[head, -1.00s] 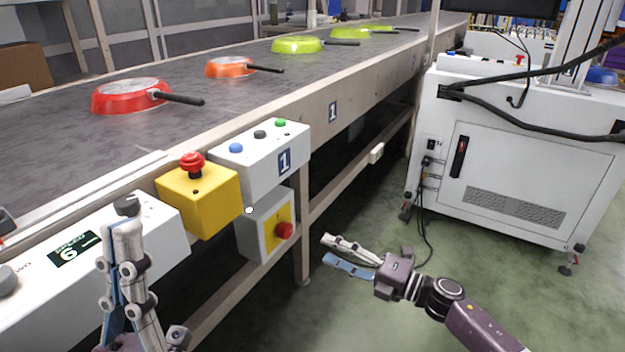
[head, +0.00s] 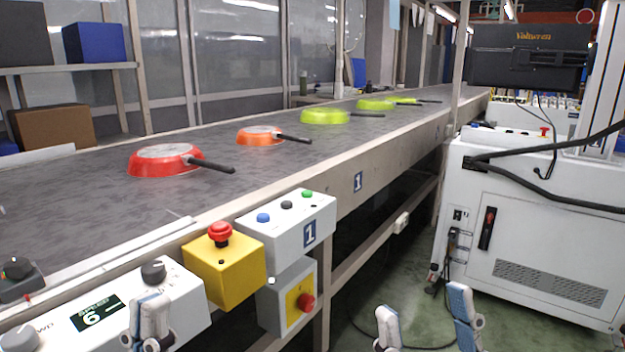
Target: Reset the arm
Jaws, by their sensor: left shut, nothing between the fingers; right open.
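My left gripper (head: 150,322) is at the bottom left, in front of the white speed control box (head: 190,308). Its fingers are together with nothing between them, just below the dark speed knob (head: 153,272), and I see a gap between fingertip and knob. My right gripper (head: 424,318) is at the bottom edge, right of centre. Its two fingertips are wide apart and empty, over the green floor. The rest of both arms is out of view.
Upside-down pans lie on the conveyor (head: 80,215): a red pan (head: 165,161), an orange pan (head: 260,136) and several yellow-green ones (head: 325,117). A yellow emergency-stop box (head: 225,270) and button box (head: 287,228) edge the belt. A white cabinet (head: 540,230) stands right.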

